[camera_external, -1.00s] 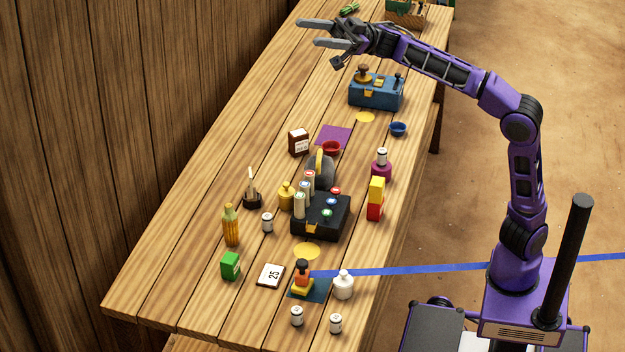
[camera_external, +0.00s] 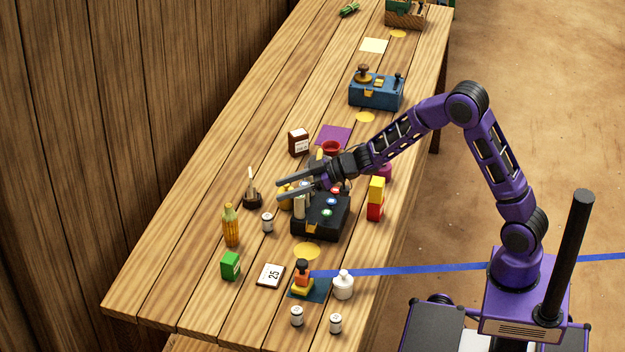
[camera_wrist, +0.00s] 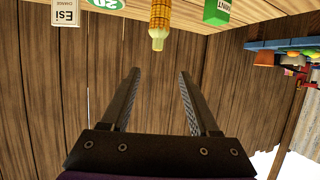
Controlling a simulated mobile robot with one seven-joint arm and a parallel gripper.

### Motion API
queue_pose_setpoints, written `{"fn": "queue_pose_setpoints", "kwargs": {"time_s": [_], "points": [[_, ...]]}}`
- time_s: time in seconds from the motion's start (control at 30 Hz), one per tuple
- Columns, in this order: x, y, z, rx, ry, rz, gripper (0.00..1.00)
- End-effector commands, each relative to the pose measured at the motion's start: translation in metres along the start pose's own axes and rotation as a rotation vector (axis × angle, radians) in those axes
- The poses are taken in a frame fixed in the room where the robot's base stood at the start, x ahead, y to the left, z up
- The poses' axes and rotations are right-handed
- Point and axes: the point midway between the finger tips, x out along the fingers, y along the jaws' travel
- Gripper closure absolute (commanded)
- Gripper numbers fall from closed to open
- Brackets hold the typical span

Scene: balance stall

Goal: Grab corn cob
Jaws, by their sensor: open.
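The corn cob (camera_external: 231,227) is yellow-orange with a paler tip and stands upright on the left part of the wooden table in the external view. In the wrist view the corn cob (camera_wrist: 161,18) shows upside down at the top, beyond the fingertips and roughly between them. My gripper (camera_external: 279,190) is open and empty, up and to the right of the corn cob and apart from it. In the wrist view both fingers of my gripper (camera_wrist: 158,75) are spread wide with nothing between them.
A green box (camera_external: 230,265) stands just in front of the corn cob. A small white canister (camera_external: 267,222) and a dark holder with a pale stick (camera_external: 252,195) stand near it. A black box with coloured buttons (camera_external: 321,218) lies below my gripper. The wooden wall (camera_external: 90,130) runs behind the table.

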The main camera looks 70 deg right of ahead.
Motion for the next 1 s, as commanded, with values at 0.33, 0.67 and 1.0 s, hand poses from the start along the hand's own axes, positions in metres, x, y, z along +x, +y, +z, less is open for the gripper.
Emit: {"fn": "queue_pose_setpoints", "kwargs": {"time_s": [0.33, 0.67, 1.0], "points": [[0.048, 0.0, 0.013, 0.008, -0.015, -0.001, 0.39], [0.111, 0.001, 0.012, 0.008, -0.014, 0.001, 0.39], [0.137, 0.003, 0.01, 0.008, -0.014, 0.001, 0.39]]}}
